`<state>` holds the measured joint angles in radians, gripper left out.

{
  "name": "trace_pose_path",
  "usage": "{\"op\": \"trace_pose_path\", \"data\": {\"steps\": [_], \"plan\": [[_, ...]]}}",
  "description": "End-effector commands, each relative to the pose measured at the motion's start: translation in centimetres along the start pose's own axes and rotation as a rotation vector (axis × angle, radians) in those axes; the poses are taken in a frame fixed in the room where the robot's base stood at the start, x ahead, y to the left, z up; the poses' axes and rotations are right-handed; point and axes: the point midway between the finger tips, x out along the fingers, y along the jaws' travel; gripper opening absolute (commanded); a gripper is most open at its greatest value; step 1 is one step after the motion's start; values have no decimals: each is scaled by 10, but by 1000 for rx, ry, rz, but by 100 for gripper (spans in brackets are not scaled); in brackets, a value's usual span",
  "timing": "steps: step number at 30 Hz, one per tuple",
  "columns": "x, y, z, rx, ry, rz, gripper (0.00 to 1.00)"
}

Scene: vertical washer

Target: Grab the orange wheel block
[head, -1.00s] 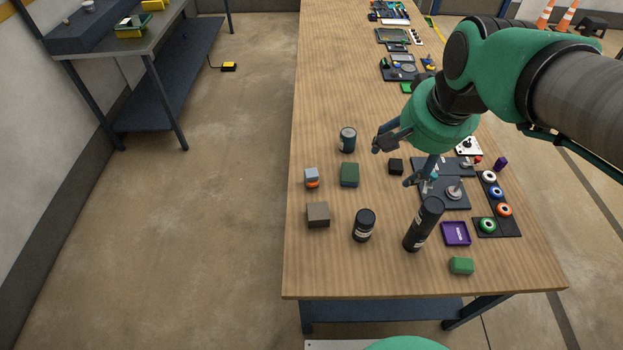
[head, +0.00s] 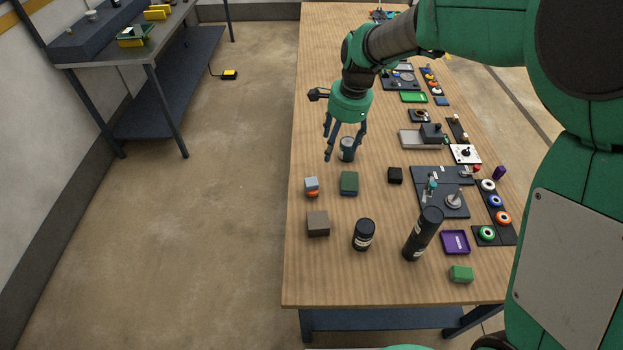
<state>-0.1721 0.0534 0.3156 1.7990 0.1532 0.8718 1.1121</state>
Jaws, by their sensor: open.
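An orange wheel-like ring (head: 503,218) sits on a dark strip at the right of the table, between a blue ring (head: 495,201) and a green ring (head: 487,233). Another orange rounded piece (head: 313,194) shows under a small grey block (head: 311,183) near the left edge. I cannot tell for sure which of the two is the orange wheel block. My gripper (head: 343,156) is open and empty, fingers pointing down, over the left part of the table. It is above and to the right of the grey-and-orange piece, and its fingers overlap a dark can (head: 347,148).
A green block (head: 349,182), a brown block (head: 318,223), a black cube (head: 395,175), a black jar (head: 364,235) and a tall black cylinder (head: 423,233) stand nearby. A purple tray (head: 455,242) lies at right. Bare wood lies between the left-hand objects.

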Motion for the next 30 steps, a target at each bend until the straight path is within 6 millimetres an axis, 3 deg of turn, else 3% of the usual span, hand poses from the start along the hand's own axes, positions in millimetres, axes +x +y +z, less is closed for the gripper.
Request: {"op": "trace_pose_path", "data": {"steps": [6,13,18,30], "plan": [[64,-34,3,157,-35,54,69],[113,-54,7,279,-52,95,69],[127,-60,8,314,-56,106,69],[129,-60,9,318,-56,107,69]]}}
